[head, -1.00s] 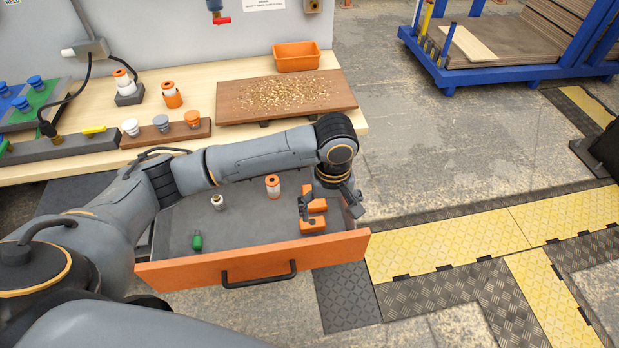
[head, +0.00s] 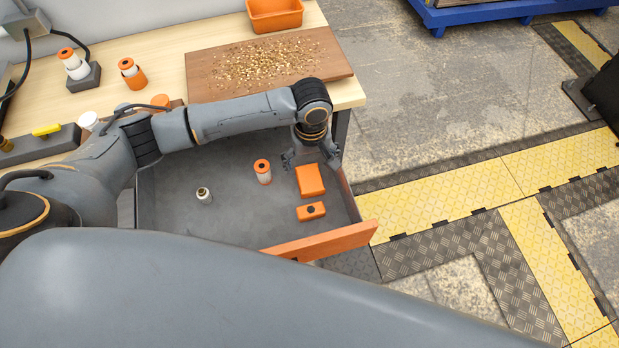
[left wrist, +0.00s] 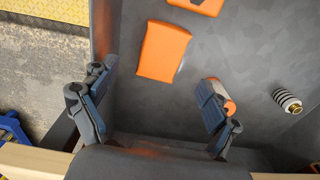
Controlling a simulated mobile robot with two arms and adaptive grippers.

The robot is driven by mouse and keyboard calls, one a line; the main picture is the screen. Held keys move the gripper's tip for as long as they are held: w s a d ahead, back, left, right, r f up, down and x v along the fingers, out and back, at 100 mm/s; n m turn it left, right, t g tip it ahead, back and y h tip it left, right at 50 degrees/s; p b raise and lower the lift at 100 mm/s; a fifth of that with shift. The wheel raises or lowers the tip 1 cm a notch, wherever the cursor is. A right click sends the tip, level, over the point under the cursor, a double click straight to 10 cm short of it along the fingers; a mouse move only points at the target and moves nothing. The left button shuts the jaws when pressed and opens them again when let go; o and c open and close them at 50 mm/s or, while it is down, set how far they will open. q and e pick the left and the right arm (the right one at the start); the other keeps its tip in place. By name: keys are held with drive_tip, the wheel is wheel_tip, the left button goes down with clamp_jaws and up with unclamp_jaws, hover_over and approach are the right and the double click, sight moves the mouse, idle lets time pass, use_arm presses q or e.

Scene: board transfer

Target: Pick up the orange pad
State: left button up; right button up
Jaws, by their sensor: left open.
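The orange pad (head: 310,180) is a plain rounded block lying flat at the right side of the open drawer, and it also shows in the left wrist view (left wrist: 163,50). A smaller orange piece with a dark spot (head: 311,211) lies just in front of it. My left gripper (head: 311,156) is low in the drawer, just behind the pad. In the left wrist view, its open fingers (left wrist: 158,76) are spread wide, with the pad ahead of the gap and nothing held. My right gripper is out of view.
A small pale fitting (head: 204,196) is farther left. The drawer's orange front (head: 325,241) and right wall bound the space. A wooden board with chips (head: 255,65) lies above.

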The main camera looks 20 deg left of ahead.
sight(310, 178)
use_arm(q)
drive_tip(key=shift+f, duration=0.4)
drive_tip(key=shift+s+f, duration=0.1)
drive_tip(key=shift+f, duration=0.6)
wheel_tip(310, 178, down, 4)
drive_tip(key=shift+r, duration=0.25)
drive_tip(key=shift+f, duration=0.2)
drive_tip(key=shift+c, duration=0.8)
drive_tip(key=c, duration=1)
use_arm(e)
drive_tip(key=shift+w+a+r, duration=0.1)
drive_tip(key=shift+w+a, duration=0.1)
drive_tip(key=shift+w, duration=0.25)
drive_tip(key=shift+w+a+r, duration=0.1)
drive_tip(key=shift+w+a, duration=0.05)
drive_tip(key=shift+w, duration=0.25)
